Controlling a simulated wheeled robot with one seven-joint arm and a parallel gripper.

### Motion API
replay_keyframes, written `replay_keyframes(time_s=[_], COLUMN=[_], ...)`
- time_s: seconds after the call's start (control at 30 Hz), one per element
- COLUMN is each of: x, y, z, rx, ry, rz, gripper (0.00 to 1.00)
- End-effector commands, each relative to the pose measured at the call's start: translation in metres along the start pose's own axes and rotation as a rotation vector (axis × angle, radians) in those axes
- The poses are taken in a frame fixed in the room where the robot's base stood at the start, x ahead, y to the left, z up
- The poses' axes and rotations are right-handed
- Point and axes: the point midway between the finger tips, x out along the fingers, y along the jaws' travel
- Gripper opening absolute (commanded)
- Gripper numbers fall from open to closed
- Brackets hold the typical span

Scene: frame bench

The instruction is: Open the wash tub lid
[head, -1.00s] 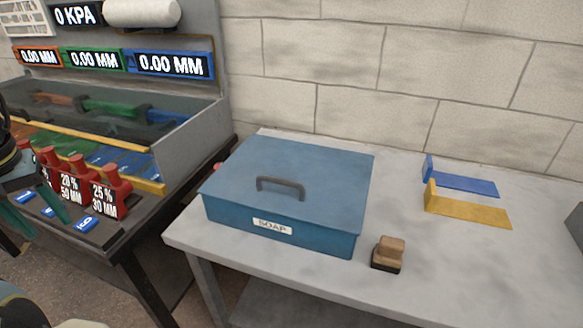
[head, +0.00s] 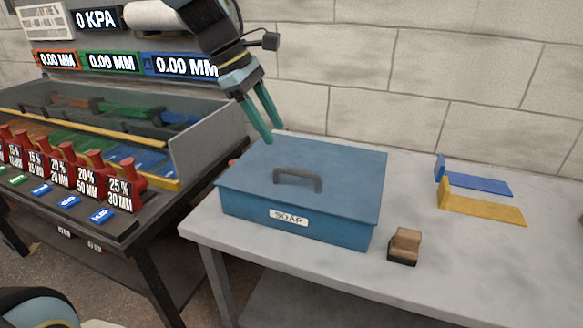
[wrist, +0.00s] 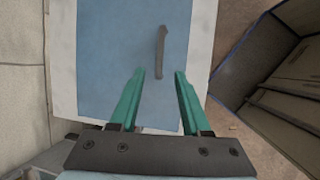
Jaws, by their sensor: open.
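The wash tub (head: 340,236) is a blue box with a SOAP label, standing on the grey table. Its flat blue lid (head: 340,165) is closed and has a dark arched handle (head: 298,175) in the middle. My gripper (head: 270,138) has teal fingers and is above the lid's back left part, apart from the handle. In the wrist view my gripper (wrist: 158,75) is open and empty, with the handle (wrist: 161,50) ahead of the fingertips and the blue lid (wrist: 105,50) below. The inside of the tub is hidden.
A wooden-handled brush (head: 404,246) lies right of the tub. A blue bracket (head: 480,183) and a yellow bracket (head: 485,207) lie farther right. A bench with displays, red plungers (head: 125,185) and a clear-sided tank stands left. The brick wall (head: 430,80) is behind.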

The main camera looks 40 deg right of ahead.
Motion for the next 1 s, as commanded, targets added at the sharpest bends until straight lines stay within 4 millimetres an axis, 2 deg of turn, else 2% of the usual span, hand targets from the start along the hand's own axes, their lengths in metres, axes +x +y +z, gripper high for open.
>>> replay_keyframes(time_s=[0.4, 0.53, 0.7, 1.0], x=[0.071, 0.088, 0.1, 0.102], y=[-0.002, -0.002, -0.002, -0.001], z=[-0.001, -0.002, -0.002, -0.002], rx=[0.001, 0.001, 0.001, 0.002], ry=[0.001, 0.002, 0.004, 0.004], rz=[-0.005, -0.004, -0.001, 0.0], gripper=[0.47, 0.47, 0.47, 0.47])
